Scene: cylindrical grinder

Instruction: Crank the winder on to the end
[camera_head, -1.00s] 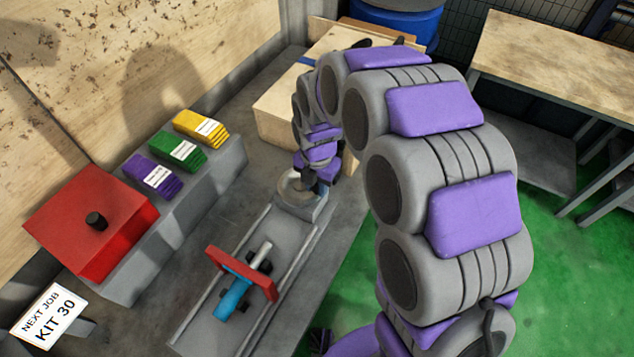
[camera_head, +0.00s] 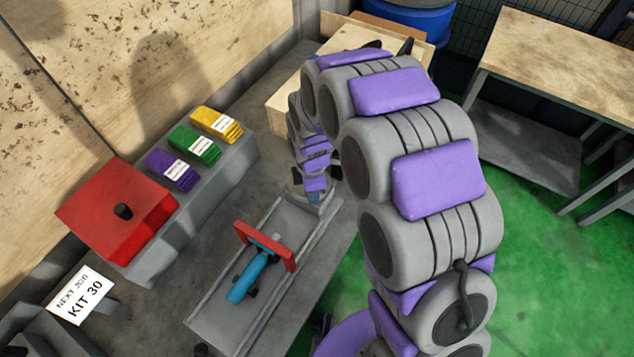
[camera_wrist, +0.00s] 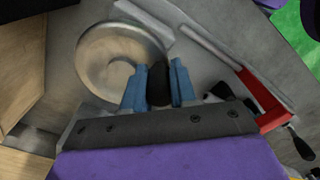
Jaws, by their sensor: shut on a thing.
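The winder is a round metal handwheel (camera_wrist: 105,60) at the far end of the grey grinder bed (camera_head: 215,305). In the wrist view it lies at the upper left, with a dark handle (camera_wrist: 159,85) by its right rim. My gripper (camera_wrist: 158,82) has its two blue fingers closed on either side of this handle. In the head view my gripper (camera_head: 314,196) is at the bed's far end, and my arm hides most of the wheel.
A red box (camera_head: 118,210) with a black knob stands left of the bed. Purple, green and yellow labelled packs (camera_head: 195,145) lie on a grey ledge. A "KIT 30" sign (camera_head: 77,295) is at lower left. A wooden box (camera_head: 295,100) stands behind my gripper.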

